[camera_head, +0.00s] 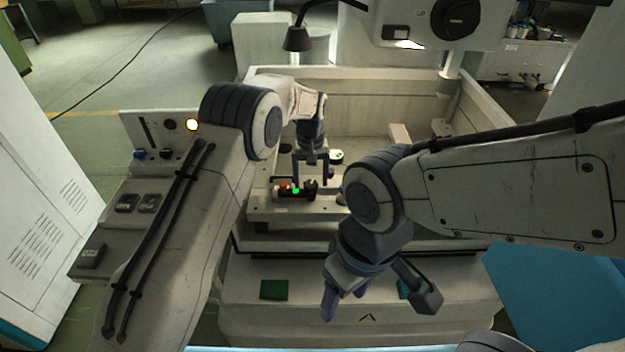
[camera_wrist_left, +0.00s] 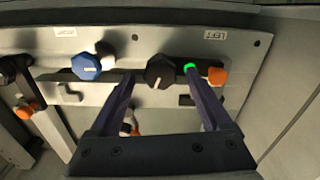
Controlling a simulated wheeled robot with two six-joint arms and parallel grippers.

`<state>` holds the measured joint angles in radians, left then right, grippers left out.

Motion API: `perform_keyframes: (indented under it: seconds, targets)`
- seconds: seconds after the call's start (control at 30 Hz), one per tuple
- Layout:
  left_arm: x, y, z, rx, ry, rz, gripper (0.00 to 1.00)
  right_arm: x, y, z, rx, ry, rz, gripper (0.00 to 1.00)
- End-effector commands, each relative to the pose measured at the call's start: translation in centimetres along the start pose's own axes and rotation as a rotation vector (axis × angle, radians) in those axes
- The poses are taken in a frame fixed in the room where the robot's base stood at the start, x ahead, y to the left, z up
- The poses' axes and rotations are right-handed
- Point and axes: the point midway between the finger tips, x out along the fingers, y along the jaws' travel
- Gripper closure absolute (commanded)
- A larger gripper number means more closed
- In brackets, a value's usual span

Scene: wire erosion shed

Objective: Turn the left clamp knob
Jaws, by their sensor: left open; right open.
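The left clamp knob appears to be the black knob with a pale line (camera_wrist_left: 160,72), on a grey fixture plate by an upside-down label reading LEFT in the left wrist view. It also shows as a dark knob (camera_head: 311,186) in the head view. My left gripper (camera_wrist_left: 158,76) is open, its fingers pointing at the plate, one on each side of the black knob; contact cannot be told. It also shows in the head view (camera_head: 311,184). My right gripper (camera_head: 377,297) is open and empty, hanging low in front of the machine.
A blue knob (camera_wrist_left: 87,67) sits left of the black one in the left wrist view. A lit green spot (camera_wrist_left: 190,67) and an orange part (camera_wrist_left: 217,76) lie to its right. In the head view, tank walls (camera_head: 385,95) surround the fixture and a control panel (camera_head: 150,150) stands left.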

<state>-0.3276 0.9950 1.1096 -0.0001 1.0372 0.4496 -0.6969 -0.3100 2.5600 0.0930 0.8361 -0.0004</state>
Motion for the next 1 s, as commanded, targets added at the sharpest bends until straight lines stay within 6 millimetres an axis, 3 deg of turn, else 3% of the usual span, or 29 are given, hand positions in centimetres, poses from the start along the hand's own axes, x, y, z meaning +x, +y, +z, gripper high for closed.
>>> perform_keyframes:
  seconds: [0.5, 0.7, 1.0]
  targets:
    - [-8.8, 0.0, -0.1, 0.000, 0.004, 0.002, 0.18, 2.7, 0.2, 0.1, 0.003, 0.000, 0.000, 0.36]
    - [-10.1, 0.0, 0.0, 0.000, 0.001, 0.001, 0.18, 2.8, 0.2, 0.1, 0.003, 0.000, 0.000, 0.36]
    - [-10.2, 0.0, 0.1, 0.002, 0.001, 0.001, 0.18, 2.8, 0.2, 0.1, 0.003, 0.000, 0.000, 0.36]
